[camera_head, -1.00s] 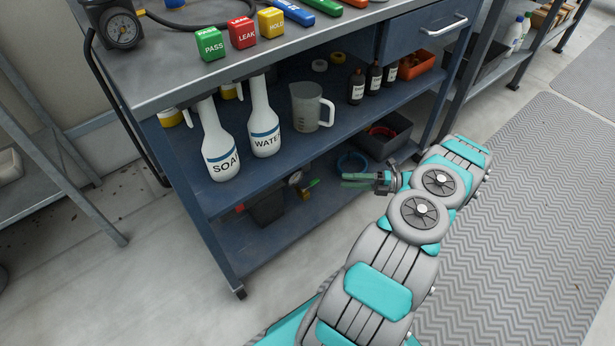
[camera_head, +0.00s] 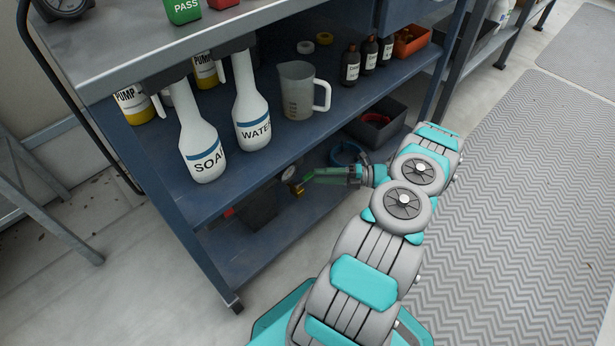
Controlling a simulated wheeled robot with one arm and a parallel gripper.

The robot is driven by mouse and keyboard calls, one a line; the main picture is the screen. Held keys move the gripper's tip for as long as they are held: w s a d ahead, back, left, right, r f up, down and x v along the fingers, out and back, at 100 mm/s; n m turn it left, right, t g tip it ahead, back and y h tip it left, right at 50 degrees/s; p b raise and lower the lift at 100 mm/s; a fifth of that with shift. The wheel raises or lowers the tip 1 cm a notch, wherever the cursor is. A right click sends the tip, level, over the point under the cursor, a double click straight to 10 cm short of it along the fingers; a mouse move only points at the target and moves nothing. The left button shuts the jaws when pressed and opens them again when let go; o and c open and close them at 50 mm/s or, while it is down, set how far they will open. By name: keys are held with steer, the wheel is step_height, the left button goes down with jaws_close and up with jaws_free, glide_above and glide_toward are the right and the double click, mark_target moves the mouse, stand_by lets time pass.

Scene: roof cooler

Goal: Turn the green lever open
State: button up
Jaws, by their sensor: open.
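The green lever (camera_head: 308,179) is small and sits by a brass fitting (camera_head: 296,188) with a round gauge (camera_head: 288,173) on the cart's bottom shelf. My gripper (camera_head: 318,175) reaches in under the middle shelf from the right, its green fingers pointing left. It is open, with its fingertips right at the lever. The fingertips and the lever overlap in the picture, so I cannot tell whether they touch or whether the lever lies between the fingers.
The middle shelf (camera_head: 225,182) hangs above my gripper, carrying soap (camera_head: 197,145) and water (camera_head: 251,115) bottles and a jug (camera_head: 297,92). A dark box (camera_head: 262,207) stands by the fitting. A blue coil (camera_head: 346,153) and a dark bin (camera_head: 375,132) lie behind.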

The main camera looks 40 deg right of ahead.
mark_target(309, 175)
steer(key=shift+x, duration=2.3)
steer(key=shift+f, duration=0.1)
jaws_close()
